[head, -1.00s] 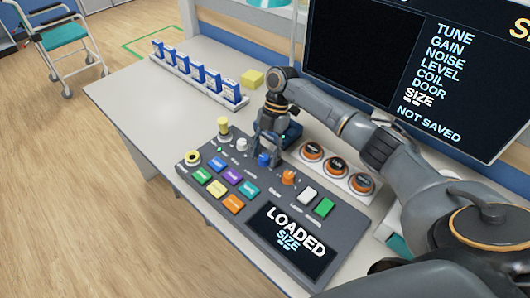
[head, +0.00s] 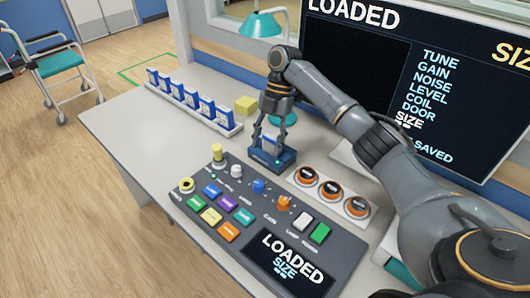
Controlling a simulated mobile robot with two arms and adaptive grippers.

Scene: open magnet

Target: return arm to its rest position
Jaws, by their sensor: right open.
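My right gripper (head: 268,138) is open, fingers pointing down. It shows in front of a dark blue dock (head: 285,161) that has a blue-and-white cartridge (head: 271,143) standing in it. The fingers appear on either side of the cartridge; I cannot tell whether they touch it or are only in line with it. My right arm (head: 330,95) reaches in from the lower right, bent at the elbow, above the desk. My left gripper is out of view.
A control console (head: 215,262) with buttons and knobs lies in front. Three orange-ringed buttons (head: 330,189) are to the right. The monitor (head: 345,60) stands close behind my arm.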

